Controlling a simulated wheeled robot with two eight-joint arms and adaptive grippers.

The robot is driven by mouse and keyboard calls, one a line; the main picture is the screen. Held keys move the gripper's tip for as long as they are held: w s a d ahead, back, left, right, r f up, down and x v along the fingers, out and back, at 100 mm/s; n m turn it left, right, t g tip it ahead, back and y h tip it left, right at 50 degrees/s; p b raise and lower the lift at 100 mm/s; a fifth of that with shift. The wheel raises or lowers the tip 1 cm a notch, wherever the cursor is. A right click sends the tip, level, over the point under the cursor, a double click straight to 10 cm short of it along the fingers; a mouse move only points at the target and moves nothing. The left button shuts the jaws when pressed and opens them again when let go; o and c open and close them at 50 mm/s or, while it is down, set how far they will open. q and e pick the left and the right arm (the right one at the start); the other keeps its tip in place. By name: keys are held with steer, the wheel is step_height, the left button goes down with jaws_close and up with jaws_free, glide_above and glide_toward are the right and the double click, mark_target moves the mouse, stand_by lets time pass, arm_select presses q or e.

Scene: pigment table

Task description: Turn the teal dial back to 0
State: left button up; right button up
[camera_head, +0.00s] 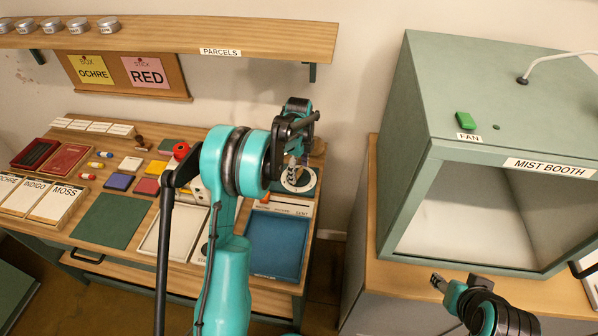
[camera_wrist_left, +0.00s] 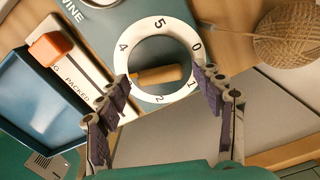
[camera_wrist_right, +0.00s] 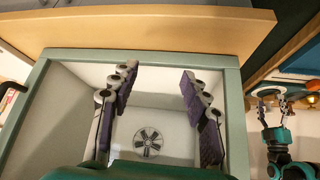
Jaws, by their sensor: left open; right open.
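The teal dial (camera_wrist_left: 145,52) has a white ring with numbers; 5, 0, 1, 2 and 4 show in the left wrist view. Its wooden bar handle (camera_wrist_left: 160,75) has an orange tip pointing left, between 2 and 4; the mark there is hidden behind a finger. My left gripper (camera_wrist_left: 163,80) is open, its fingers on either side of the bar, over the ring; contact cannot be told. In the head view the dial (camera_head: 299,185) is at the table's right end, partly behind my left gripper (camera_head: 297,168). My right gripper (camera_wrist_right: 158,82) is open and empty before the mist booth.
An orange block (camera_wrist_left: 50,47) on the packed/sent strip and a blue tray (camera_head: 275,248) lie near the dial. A twine ball (camera_wrist_left: 288,32) is beside it. The mist booth (camera_head: 470,110) stands at right. A shelf (camera_head: 180,35) hangs above the table.

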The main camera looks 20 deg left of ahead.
arm_select(q)
steer(key=shift+f, duration=0.1)
steer(key=c, duration=1.2)
steer(key=shift+o, duration=0.2)
